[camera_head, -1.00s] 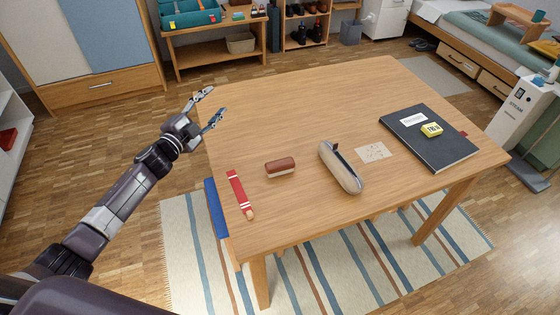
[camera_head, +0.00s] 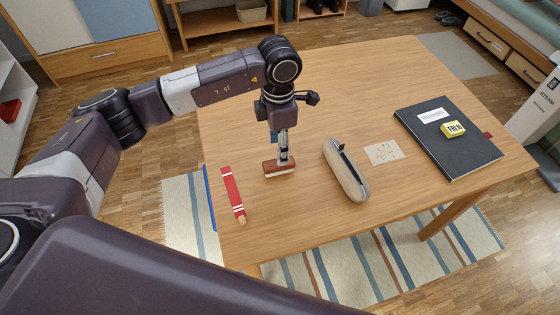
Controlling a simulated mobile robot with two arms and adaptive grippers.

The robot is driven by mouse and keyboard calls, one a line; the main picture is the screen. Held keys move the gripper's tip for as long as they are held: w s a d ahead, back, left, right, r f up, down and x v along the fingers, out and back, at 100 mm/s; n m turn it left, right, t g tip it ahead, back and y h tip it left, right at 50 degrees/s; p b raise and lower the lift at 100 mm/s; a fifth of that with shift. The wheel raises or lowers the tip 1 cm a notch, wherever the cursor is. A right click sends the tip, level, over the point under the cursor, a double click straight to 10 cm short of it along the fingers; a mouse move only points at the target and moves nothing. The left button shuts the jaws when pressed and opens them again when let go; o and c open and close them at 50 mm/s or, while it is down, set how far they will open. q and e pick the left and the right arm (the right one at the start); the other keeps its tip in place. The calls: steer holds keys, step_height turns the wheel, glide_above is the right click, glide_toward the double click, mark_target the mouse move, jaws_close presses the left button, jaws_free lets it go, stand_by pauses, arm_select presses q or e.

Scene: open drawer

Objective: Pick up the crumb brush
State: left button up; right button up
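The crumb brush (camera_head: 270,171), a small block with a reddish-brown top and a pale lower edge, lies on the wooden table (camera_head: 300,225) left of the middle. My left gripper (camera_head: 284,159) points straight down over it, with its fingertips at the brush's top. The fingers are seen nearly edge-on and overlap, so I cannot tell whether they are apart or closed on the brush. The gripper hides part of the brush's top and back edge. My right gripper is not in view.
A red strip-like item (camera_head: 231,190) lies left of the brush. A beige pencil case (camera_head: 345,169) lies to its right, then a speckled pale patch (camera_head: 383,153). The table's back is clear.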

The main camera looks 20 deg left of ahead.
arm_select(q)
steer(key=f, duration=0.1)
steer(key=f+p, duration=0.1)
steer(key=f, duration=0.1)
steer(key=s+f, duration=0.1)
steer(key=f, duration=0.1)
steer(key=shift+d+f+p, duration=0.15)
steer(key=shift+f+p, duration=0.1)
steer(key=shift+p, duration=0.1)
steer(key=shift+f, duration=0.45)
jaws_close()
